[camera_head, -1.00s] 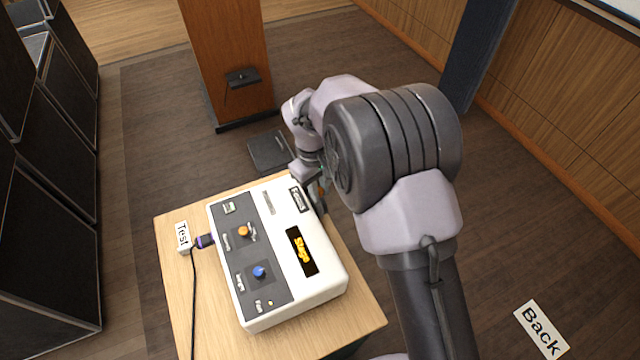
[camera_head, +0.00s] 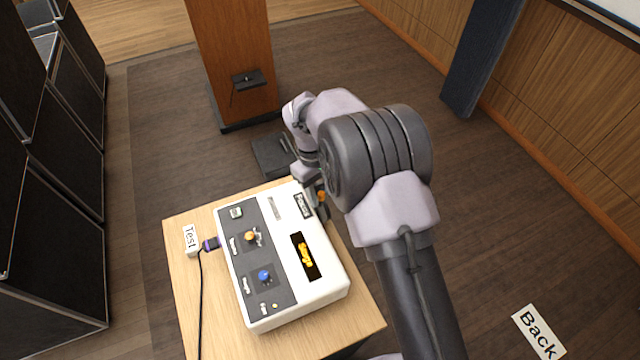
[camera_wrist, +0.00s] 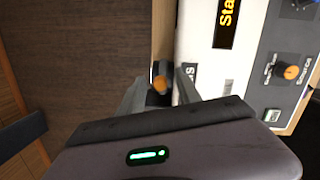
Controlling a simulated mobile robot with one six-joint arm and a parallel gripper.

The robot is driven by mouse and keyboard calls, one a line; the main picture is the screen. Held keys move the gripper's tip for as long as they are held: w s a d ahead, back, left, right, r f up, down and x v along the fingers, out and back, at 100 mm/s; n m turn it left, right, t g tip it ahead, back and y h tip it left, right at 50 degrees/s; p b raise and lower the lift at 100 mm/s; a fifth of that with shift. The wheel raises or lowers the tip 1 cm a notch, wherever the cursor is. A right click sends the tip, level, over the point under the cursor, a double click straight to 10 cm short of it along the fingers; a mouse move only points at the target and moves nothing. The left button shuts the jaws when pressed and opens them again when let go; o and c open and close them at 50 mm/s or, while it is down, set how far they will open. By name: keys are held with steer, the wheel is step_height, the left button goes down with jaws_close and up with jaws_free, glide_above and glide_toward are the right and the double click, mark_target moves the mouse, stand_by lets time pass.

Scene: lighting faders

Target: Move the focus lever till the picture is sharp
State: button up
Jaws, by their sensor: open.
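The white control box (camera_head: 333,286) stands on a small wooden table. Its black display (camera_head: 306,256) shows orange "Stage" lettering, too small in the head view to judge for sharpness. The display (camera_wrist: 227,22) is cut off at the top of the wrist view, showing "Sta". The focus lever, with an orange tip (camera_wrist: 160,85), sticks out from the box's side beside the focus label (camera_head: 303,205). My gripper (camera_wrist: 160,92) is open, with one finger on each side of the lever. In the head view my gripper (camera_head: 317,200) is partly hidden by my arm.
The box's top also carries an orange knob (camera_head: 250,236), a blue knob (camera_head: 264,276) and a green button (camera_head: 236,212). A "Test" plug (camera_head: 191,238) with a cable lies at the left. A wooden lectern (camera_head: 235,60) stands behind. Black cabinets line the left.

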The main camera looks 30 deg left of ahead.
step_height(320, 180, up, 17)
steer(key=a+p, duration=0.2)
steer(key=p, duration=0.1)
steer(key=shift+w+a+p, duration=0.2)
steer(key=shift+a+p, duration=0.15)
steer(key=shift+p, duration=0.05)
stand_by(0.5)
steer(key=s+d+r+m+t+y+b, duration=0.15)
steer(key=d+r+m+b, duration=0.3)
steer(key=d, duration=0.75)
steer(key=s+d+r+m+t+y+b, duration=0.15)
steer(key=d+r+m+b, duration=0.3)
steer(key=d, duration=0.75)
steer(key=s+d+f+m+t+b, duration=0.3)
steer(key=s+d+f+m+b, duration=0.4)
steer(key=s+d, duration=0.4)
steer(key=s+f+m, duration=0.1)
steer(key=s+f, duration=0.1)
steer(key=s, duration=0.2)
steer(key=shift+d+f+m+y, duration=0.2)
steer(key=shift+d+m+y, duration=0.1)
steer(key=shift+d+y, duration=0.1)
